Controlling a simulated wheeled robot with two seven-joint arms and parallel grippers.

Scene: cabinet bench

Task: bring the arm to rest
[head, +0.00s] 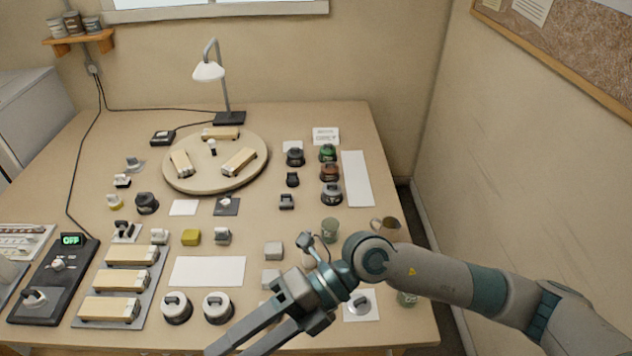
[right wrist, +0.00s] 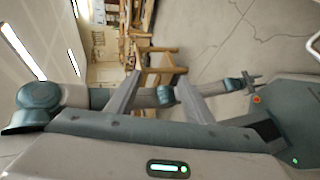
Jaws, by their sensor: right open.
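My right arm reaches in from the right edge of the head view, over the front of the bench. My right gripper (head: 228,345) is open, its two fingers apart and pointing to the lower left, with nothing between them. The fingertips run near the bottom edge of the picture. In the right wrist view my right gripper (right wrist: 158,75) also shows its two spread fingers, empty. Behind them runs another grey and teal arm, seemingly my left, with a small end (right wrist: 250,80) too small to read. My left arm is not in the head view.
Below and beside the right arm, the bench (head: 385,330) holds two round knobs (head: 218,306), a green cup (head: 330,229) and pale blocks (head: 273,250). A round turntable (head: 215,188) and lamp (head: 209,71) stand farther back. A wall (head: 540,160) rises at the right.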

